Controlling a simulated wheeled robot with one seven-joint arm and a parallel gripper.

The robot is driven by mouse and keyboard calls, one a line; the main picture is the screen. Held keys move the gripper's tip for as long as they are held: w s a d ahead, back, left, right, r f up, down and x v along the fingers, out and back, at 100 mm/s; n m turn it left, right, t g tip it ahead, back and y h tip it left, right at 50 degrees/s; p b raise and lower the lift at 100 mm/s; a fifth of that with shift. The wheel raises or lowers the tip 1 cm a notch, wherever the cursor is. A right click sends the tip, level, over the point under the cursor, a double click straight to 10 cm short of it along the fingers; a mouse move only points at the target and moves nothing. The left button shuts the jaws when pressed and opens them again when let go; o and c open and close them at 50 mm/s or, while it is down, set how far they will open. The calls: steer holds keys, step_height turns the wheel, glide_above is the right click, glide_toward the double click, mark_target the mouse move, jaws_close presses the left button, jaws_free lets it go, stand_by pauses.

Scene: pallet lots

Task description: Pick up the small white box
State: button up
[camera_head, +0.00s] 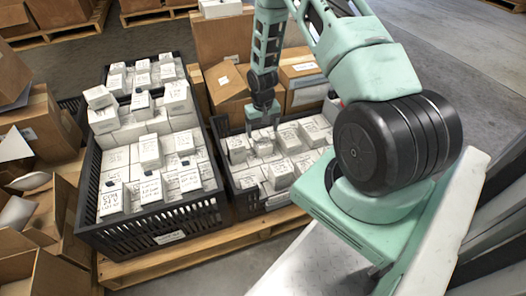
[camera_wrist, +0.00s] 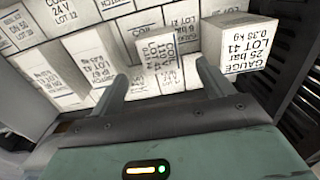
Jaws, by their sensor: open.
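Several small white boxes with black printed lettering lie in the right black crate (camera_head: 277,202). My gripper (camera_head: 264,130) points down over this crate, close above the boxes. In the wrist view my gripper (camera_wrist: 161,72) is open, with its two fingers apart. One white box (camera_wrist: 157,48) stands tilted just beyond and between the fingertips, with no clear contact. A larger-looking white box (camera_wrist: 238,44) marked "GAUGE LOT 41" is at the right of the wrist view. The pictures do not show which box is the task's one.
A fuller black crate (camera_head: 165,222) of white boxes stands to the left, on the same wooden pallet (camera_head: 250,236). Brown cartons (camera_head: 228,88) stand behind the right crate. Open cartons (camera_head: 45,275) crowd the left edge. The crate wall (camera_wrist: 292,75) is close at right in the wrist view.

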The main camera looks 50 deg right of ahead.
mark_target(263, 142)
step_height(263, 142, down, 8)
steer(key=b, duration=0.4)
steer(key=shift+s+f+b, duration=0.1)
steer(key=shift+f+b, duration=0.1)
steer(key=shift+b, duration=0.1)
steer(key=shift+r, duration=0.1)
steer(key=c, duration=1.1)
